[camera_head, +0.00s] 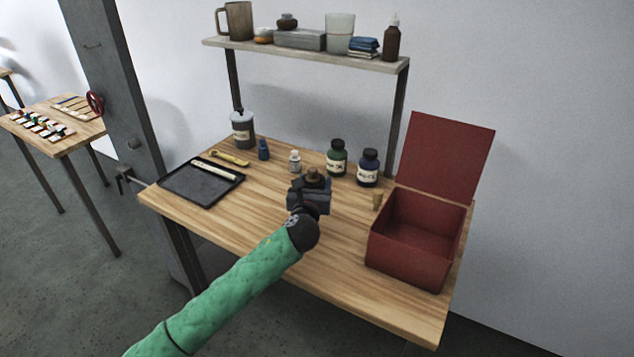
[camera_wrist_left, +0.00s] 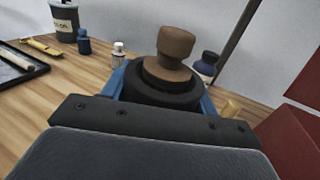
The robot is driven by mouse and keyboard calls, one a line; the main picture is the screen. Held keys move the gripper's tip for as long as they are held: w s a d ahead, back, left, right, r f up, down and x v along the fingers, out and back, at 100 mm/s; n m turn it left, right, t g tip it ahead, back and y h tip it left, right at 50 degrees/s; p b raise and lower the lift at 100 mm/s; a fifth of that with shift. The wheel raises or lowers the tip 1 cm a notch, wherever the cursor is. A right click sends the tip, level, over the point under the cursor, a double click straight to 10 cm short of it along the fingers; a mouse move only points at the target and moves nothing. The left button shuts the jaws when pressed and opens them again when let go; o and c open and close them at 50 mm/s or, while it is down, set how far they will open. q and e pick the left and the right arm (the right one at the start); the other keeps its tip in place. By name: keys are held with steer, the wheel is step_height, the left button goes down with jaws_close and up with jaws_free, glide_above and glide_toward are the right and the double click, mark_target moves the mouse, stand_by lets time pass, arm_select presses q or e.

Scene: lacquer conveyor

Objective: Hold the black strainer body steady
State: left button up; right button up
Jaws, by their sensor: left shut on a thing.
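The black strainer body (camera_wrist_left: 158,84) is a dark round piece with a brown wooden knob-like top (camera_wrist_left: 175,52); in the head view the brown top (camera_head: 313,174) shows just above my left gripper (camera_head: 309,188). My left gripper is shut on the strainer body, with a blue finger on each side of it in the left wrist view (camera_wrist_left: 165,95). The strainer body looks upright. Its lower part is hidden behind the gripper, so I cannot tell whether it touches the table. My right gripper is not in view.
An open red box (camera_head: 410,262) stands at the table's right, with a small tan cork-like piece (camera_head: 377,201) beside it. Green (camera_head: 336,157) and blue (camera_head: 368,167) bottles stand behind the gripper. A black tray (camera_head: 190,196) lies at left. The wooden table's (camera_head: 345,307) front is clear.

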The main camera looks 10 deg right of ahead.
arm_select(q)
steer(key=shift+w+a+f+b, duration=0.4)
steer(key=shift+w+a+f, duration=0.3)
steer(key=shift+a+f, duration=0.55)
steer(key=shift+w+a+f+b, duration=0.4)
steer(key=shift+w+a+f, duration=0.35)
steer(key=shift+a+f, duration=0.45)
steer(key=shift+w+a+f+b, duration=0.4)
steer(key=shift+w+a+f, duration=0.3)
steer(key=shift+a+f, duration=0.55)
steer(key=shift+d, duration=0.1)
steer(key=shift+p, duration=0.35)
steer(key=shift+f, duration=0.2)
stand_by(0.4)
